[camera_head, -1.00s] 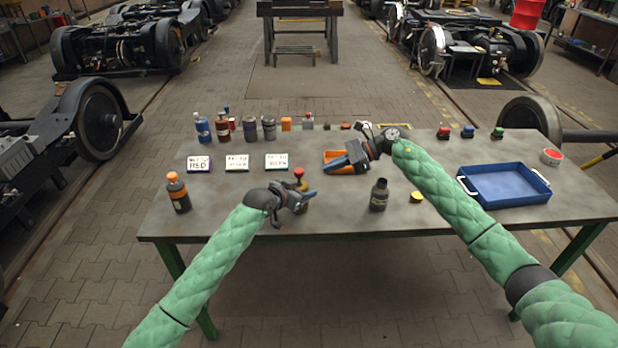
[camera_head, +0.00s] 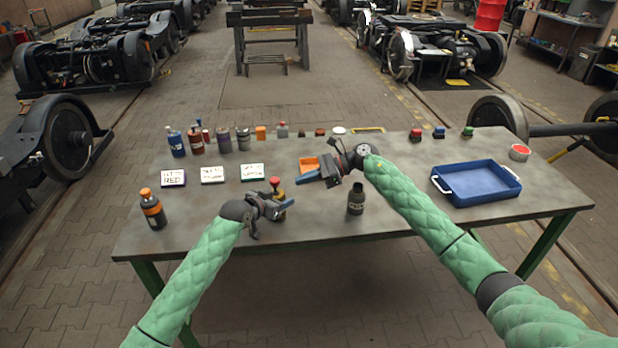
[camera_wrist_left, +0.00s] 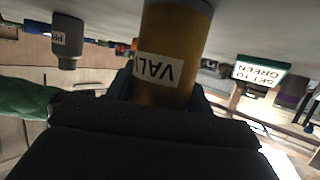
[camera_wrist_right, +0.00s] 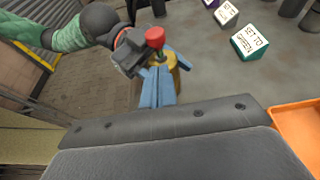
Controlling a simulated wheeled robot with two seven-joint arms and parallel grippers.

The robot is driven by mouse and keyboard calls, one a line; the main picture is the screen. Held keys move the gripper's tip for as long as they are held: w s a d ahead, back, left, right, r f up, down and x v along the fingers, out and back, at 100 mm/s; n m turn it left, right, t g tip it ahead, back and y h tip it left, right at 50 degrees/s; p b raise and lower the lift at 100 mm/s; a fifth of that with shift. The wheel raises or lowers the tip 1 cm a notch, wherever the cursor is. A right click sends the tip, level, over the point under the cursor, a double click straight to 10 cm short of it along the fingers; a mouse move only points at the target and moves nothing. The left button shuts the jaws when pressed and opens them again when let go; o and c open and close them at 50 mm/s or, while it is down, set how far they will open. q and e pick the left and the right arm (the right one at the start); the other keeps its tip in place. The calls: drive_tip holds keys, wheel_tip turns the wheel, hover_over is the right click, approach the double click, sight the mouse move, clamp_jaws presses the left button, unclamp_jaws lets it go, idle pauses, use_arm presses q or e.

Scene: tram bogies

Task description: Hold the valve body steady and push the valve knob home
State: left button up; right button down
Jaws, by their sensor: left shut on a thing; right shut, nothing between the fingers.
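The valve body (camera_wrist_left: 165,85) is a brass-yellow cylinder with a white label, partly cut off in the left wrist view. My left gripper (camera_head: 279,207) is shut around it near the table's front middle. The red valve knob (camera_head: 274,182) is on top of the valve; in the right wrist view the knob (camera_wrist_right: 155,38) sits on a short stem with some stem showing above the body (camera_wrist_right: 182,62). My right gripper (camera_head: 299,181) is shut and empty, just right of the valve in the head view. Its blue fingers (camera_wrist_right: 158,85) point toward the valve; whether they touch it I cannot tell.
A dark bottle (camera_head: 356,199) stands right of the valve, an orange-capped bottle (camera_head: 152,210) at the left. An orange tray (camera_head: 309,164) lies behind my right gripper. Label blocks (camera_head: 252,172) and several bottles stand behind. A blue tray (camera_head: 476,183) is at the right.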

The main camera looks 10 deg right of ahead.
drive_tip(key=x, duration=0.6)
drive_tip(key=shift+a, duration=0.15)
drive_tip(key=shift+r, duration=1.1)
drive_tip(key=v, duration=1)
drive_tip(key=shift+f, duration=0.1)
